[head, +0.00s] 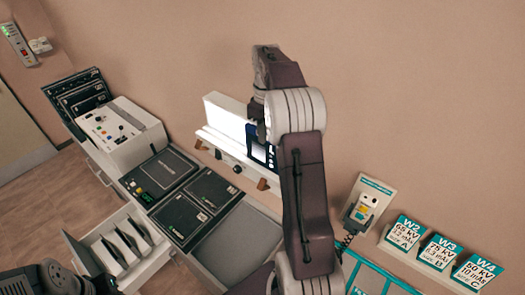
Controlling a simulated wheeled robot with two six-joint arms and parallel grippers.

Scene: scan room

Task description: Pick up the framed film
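The framed film (262,154), a dark panel with a blue edge, stands upright against the front of the white light box (225,115) on the wall. My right arm and wrist cover its right part. My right gripper (257,128) points down at the film's top edge. The wrist hides most of its fingers, so I cannot tell whether they are open or closed on the frame. The dark end of my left arm (55,281) shows at the bottom left corner, away from the film. Its fingers are not clear.
A control box (118,132) and dark cassettes (162,172) lie on the counter at left. An open drawer (84,250) with dark dividers sticks out below. The grey counter panel (240,240) is bare.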

